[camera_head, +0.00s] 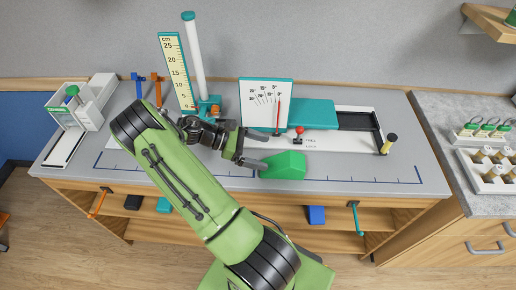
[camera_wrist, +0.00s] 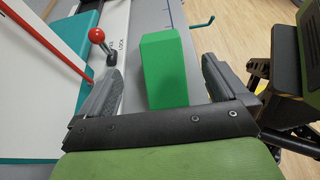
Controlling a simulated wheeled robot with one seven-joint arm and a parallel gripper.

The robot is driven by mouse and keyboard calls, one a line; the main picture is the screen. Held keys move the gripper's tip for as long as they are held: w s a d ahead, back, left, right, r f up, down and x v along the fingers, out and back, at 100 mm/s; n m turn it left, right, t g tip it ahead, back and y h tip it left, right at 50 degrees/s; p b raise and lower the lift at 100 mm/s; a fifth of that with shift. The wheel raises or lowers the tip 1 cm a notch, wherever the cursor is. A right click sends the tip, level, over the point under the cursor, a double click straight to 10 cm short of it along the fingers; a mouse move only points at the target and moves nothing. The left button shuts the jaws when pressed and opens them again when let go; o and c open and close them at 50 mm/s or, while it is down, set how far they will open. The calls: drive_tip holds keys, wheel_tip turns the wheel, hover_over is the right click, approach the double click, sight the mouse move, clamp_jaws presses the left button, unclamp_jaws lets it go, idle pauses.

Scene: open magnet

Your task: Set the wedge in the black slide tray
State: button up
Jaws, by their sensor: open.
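The wedge is a green block (camera_head: 284,165) lying on the grey bench top near its front, just in front of the white base of the measuring rig. It also shows in the wrist view (camera_wrist: 165,70). My gripper (camera_head: 262,150) is open at the left end of the wedge. In the wrist view the wedge appears between the two spread fingers, with a gap on each side; I cannot tell how deep it sits. The black slide tray (camera_head: 377,125) is at the right of the rig, beside the teal block (camera_head: 311,113), and looks empty.
A red-knobbed lock lever (camera_head: 299,131) stands on the rig just behind the wedge, close to one finger in the wrist view. A dial panel (camera_head: 266,93) stands behind it. A dark post with a yellow top (camera_head: 389,143) stands at the tray's right. The bench's front right is clear.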

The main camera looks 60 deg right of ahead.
drive_tip(key=w+a+r+m+t+y, duration=0.3)
drive_tip(key=w+a+r+t, duration=0.3)
drive_tip(key=a+r+t, duration=0.45)
drive_tip(key=s+a+r+t+y, duration=0.1)
drive_tip(key=s+a+r+t, duration=0.1)
drive_tip(key=a, duration=0.4)
drive_tip(key=s+a+r+m+t+y, duration=0.1)
drive_tip(key=s+a+r+t, duration=0.1)
drive_tip(key=a, duration=0.5)
drive_tip(key=s+a+r+m+t+y, duration=0.1)
drive_tip(key=s+a+r+t, duration=0.2)
drive_tip(key=a+r, duration=0.2)
drive_tip(key=shift+s+a+r, duration=0.25)
drive_tip(key=shift+s+a, duration=0.1)
drive_tip(key=shift+a, duration=0.35)
